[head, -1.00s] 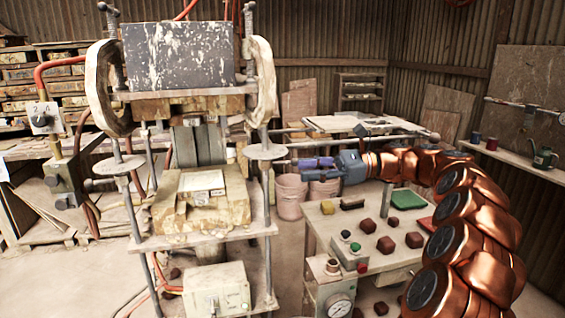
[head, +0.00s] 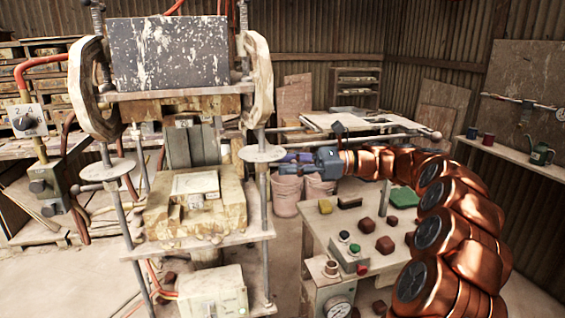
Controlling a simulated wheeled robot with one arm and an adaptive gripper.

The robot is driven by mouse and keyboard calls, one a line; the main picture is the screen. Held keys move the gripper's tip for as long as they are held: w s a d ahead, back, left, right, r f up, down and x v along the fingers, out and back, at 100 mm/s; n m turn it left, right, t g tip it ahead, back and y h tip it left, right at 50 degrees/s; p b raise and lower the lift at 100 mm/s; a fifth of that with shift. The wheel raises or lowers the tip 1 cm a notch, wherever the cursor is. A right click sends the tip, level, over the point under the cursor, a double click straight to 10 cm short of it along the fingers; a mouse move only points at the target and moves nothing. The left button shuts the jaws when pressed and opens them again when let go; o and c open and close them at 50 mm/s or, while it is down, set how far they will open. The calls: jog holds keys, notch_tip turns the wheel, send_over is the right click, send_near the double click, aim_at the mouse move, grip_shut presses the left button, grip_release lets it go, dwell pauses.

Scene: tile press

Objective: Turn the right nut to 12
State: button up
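The right nut (head: 262,153) is a pale round disc on the press's right post, below the right clamp arm. No numbers can be read on it. My gripper (head: 283,157) has bluish-purple fingers and points left, with its tips right beside the nut's right edge. Whether the tips touch the nut or a handle on it cannot be told. The fingers are small here, and whether they are open or shut is unclear.
The press's stone block (head: 170,58) is above, and a wooden mould (head: 195,212) rests between the posts. A long ball-ended rod (head: 400,133) runs behind my wrist. A bench (head: 330,222) with coloured blocks and buttons stands below my arm. Pinkish buckets (head: 287,197) stand behind.

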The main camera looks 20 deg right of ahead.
jog(key=shift+w+a, duration=0.1)
jog(key=shift+a, duration=0.75)
grip_shut()
